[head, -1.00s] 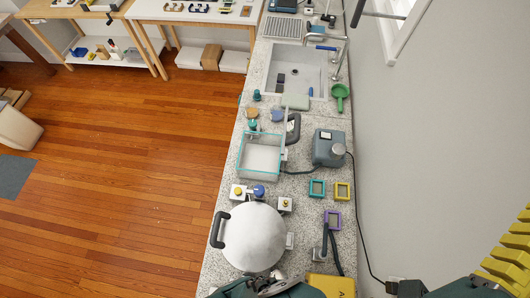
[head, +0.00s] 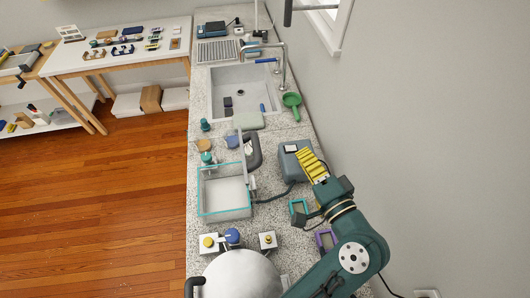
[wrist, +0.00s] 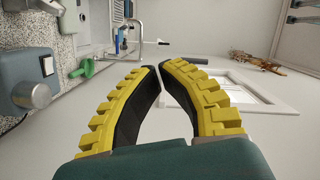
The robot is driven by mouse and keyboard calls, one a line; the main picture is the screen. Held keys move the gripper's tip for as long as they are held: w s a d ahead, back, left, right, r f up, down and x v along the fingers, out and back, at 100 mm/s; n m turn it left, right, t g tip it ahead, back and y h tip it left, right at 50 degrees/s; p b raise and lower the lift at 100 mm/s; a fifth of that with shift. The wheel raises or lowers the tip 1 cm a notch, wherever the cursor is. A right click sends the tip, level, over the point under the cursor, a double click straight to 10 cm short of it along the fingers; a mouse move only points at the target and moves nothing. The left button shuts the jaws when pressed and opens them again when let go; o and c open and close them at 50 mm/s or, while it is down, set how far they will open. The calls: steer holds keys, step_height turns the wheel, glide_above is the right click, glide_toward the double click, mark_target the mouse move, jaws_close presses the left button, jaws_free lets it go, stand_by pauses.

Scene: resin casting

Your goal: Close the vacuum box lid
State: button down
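The vacuum box (head: 224,212) is a pale open-topped box with a teal rim, standing on the speckled counter. Its clear lid (head: 243,157) appears raised along the right side; its outline is faint. A dark handle-like loop (head: 253,150) shows beside it. My gripper (head: 308,157) is above the counter, to the right of the box and over the grey pump, touching nothing that I can see. In the wrist view its yellow, black-padded fingers (wrist: 159,66) come almost together at the tips, with nothing held.
A grey pump (head: 294,160) with a cable stands right of the box. A silver pot (head: 243,275), valve blocks (head: 267,240) and small coloured frames (head: 298,208) are nearer. The sink (head: 240,92) and green scoop (head: 291,102) lie beyond. The wall bounds the right.

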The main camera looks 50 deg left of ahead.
mark_target(254, 165)
step_height(254, 165, down, 6)
steer(key=b, duration=0.2)
steer(key=a+f+p, duration=0.1)
steer(key=a+p, duration=0.2)
steer(key=a, duration=0.8)
steer(key=shift+s+f+m, duration=0.15)
steer(key=shift+m, duration=0.15)
